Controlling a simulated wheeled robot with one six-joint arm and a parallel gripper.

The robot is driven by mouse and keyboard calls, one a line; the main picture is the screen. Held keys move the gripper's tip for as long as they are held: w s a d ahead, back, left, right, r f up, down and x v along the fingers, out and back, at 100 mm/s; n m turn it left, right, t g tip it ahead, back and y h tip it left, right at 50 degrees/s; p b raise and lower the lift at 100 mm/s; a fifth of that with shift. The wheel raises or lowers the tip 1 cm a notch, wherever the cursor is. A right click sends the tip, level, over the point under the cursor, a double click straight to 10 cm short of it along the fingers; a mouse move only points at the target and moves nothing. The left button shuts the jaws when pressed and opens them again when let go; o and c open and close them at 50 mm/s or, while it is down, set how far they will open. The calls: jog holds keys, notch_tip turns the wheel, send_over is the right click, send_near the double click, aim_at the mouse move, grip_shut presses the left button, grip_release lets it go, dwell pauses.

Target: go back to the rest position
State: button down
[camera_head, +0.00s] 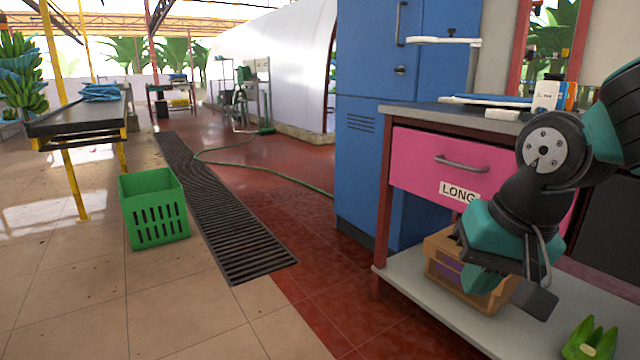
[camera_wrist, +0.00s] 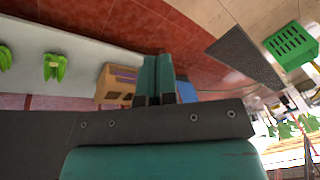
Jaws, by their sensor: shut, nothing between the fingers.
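My gripper (camera_wrist: 156,78) shows in the wrist view as two teal fingers pressed together with nothing between them. In the head view my gripper (camera_head: 480,282) hangs at the lower right, in front of the workbench with the pink drawer (camera_head: 430,160). Behind it a wooden crate (camera_head: 443,262) stands on the bench's lower shelf (camera_head: 420,307), partly hidden by my gripper. The crate also shows in the wrist view (camera_wrist: 112,88), just left of the fingers.
Green banana bunches (camera_head: 590,342) lie on the lower shelf at right. A blue cabinet (camera_head: 365,150) stands beside the bench. A green crate (camera_head: 153,208) sits on the floor at left near a drain grate (camera_head: 225,215). The tiled floor in front is clear.

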jog(key=s+a+f+n+g+y, duration=0.1)
jog(key=s+a+n+g+y, duration=0.3)
jog(key=s+n, duration=0.7)
notch_tip(320, 180, up, 38)
jog(key=s+m+t+h+p, duration=0.1)
jog(key=m+p, duration=0.1)
jog(key=p, duration=3.6)
jog(key=shift+s+a+h, duration=0.25)
jog(key=shift+s+h, duration=0.1)
jog(key=shift+h, duration=0.05)
